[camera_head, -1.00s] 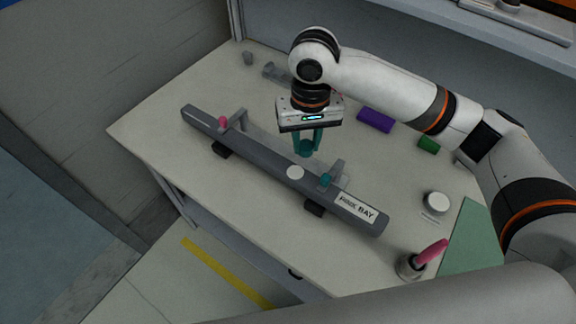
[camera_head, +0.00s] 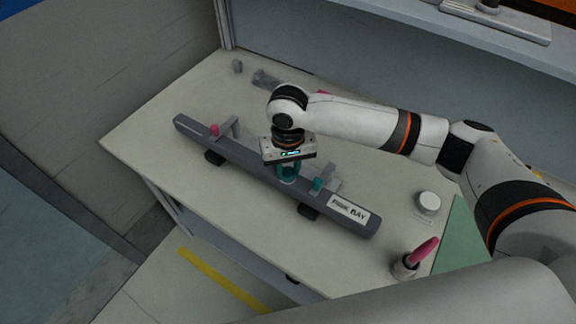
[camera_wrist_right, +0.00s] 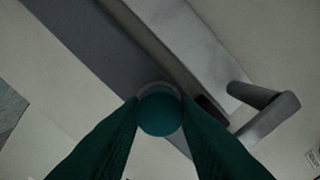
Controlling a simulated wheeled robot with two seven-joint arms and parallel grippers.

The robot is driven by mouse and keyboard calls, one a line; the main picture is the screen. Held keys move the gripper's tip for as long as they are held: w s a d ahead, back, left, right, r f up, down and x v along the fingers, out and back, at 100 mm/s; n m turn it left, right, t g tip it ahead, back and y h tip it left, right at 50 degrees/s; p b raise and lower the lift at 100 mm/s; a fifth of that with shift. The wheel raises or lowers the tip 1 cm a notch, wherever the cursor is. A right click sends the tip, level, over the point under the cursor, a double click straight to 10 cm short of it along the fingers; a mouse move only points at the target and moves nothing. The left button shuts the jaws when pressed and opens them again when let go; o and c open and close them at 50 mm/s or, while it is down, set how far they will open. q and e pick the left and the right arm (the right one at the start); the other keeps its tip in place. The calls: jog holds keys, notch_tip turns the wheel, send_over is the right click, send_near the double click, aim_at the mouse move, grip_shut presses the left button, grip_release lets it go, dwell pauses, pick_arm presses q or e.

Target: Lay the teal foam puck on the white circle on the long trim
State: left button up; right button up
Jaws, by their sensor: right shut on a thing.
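My right gripper (camera_head: 289,176) is over the middle of the long grey trim (camera_head: 235,155), pointing down. Its teal fingers are shut on the teal foam puck, which shows clearly between the fingertips in the wrist view (camera_wrist_right: 160,112). There the puck overlaps the dark trim (camera_wrist_right: 90,45). The white circle is almost wholly hidden; a thin paler rim shows behind the puck's far edge. I cannot tell whether the puck touches the trim. My left gripper is not in view.
A grey bracket with a teal knob (camera_head: 317,184) stands close right of the gripper; a pink knob (camera_head: 214,130) is farther left. A white round container (camera_head: 428,203) and a pink-handled tool in a holder (camera_head: 415,257) stand at the right. The table's front left is clear.

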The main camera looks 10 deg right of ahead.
aim_at(287, 171)
jog(key=shift+f, duration=0.1)
jog(key=o, duration=0.9)
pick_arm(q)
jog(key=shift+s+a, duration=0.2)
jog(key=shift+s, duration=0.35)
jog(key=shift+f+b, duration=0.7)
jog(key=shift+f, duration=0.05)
pick_arm(e)
jog(key=shift+r, duration=6.15)
